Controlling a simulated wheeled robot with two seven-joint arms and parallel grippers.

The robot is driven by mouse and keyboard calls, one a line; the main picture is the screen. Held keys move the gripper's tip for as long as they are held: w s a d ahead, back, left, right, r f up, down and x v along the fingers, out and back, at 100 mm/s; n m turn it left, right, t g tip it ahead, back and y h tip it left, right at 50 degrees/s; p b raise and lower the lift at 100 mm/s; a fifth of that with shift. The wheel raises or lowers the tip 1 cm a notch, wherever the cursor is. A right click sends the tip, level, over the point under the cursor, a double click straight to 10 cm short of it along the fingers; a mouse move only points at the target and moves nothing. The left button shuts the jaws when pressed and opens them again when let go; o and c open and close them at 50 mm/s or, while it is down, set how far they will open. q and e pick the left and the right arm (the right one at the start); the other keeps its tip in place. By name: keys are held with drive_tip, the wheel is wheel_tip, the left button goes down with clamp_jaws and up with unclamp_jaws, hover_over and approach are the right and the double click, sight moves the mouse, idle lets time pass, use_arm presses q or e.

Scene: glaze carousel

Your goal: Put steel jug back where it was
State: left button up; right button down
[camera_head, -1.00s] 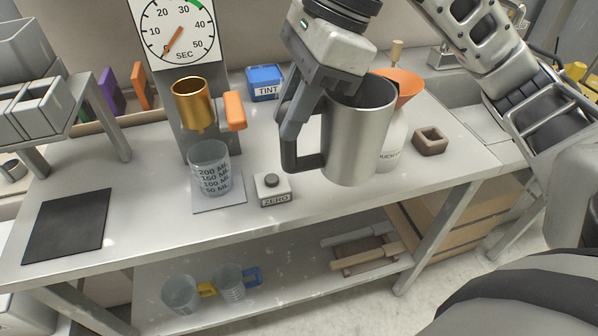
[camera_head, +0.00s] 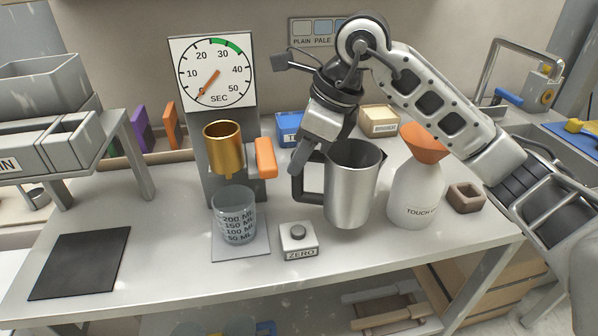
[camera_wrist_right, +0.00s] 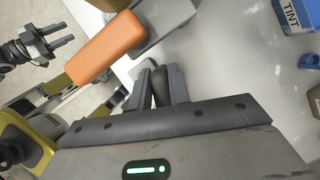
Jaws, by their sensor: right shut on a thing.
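The steel jug (camera_head: 354,190) is upright in the head view, between the orange-handled dispenser and the white bottle. Its dark handle (camera_head: 312,196) faces left. My right gripper (camera_head: 302,163) is shut on the handle from above. In the right wrist view, its fingers (camera_wrist_right: 160,88) close on a dark piece of the handle. The jug's base is at or just above the bench top; I cannot tell if it touches. My left gripper (camera_wrist_right: 58,36) appears at the left edge of the right wrist view, fingers apart and empty; it is outside the head view.
A white bottle with an orange funnel (camera_head: 416,188) stands close right of the jug. The ZERO button box (camera_head: 299,241) is in front-left. A glass beaker (camera_head: 233,216) stands under the gold cup (camera_head: 224,146). A brown block (camera_head: 465,197) is farther right.

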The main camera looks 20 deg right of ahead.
drive_tip(key=shift+w+f, duration=0.45)
drive_tip(key=shift+f, duration=0.05)
drive_tip(key=f, duration=0.3)
drive_tip(key=shift+w+d+f, duration=0.1)
drive_tip(key=shift+w+f, duration=0.15)
drive_tip(key=shift+f, duration=0.1)
drive_tip(key=shift+f, duration=0.2)
drive_tip(key=c, duration=1.3)
unclamp_jaws()
drive_tip(key=shift+r, duration=0.1)
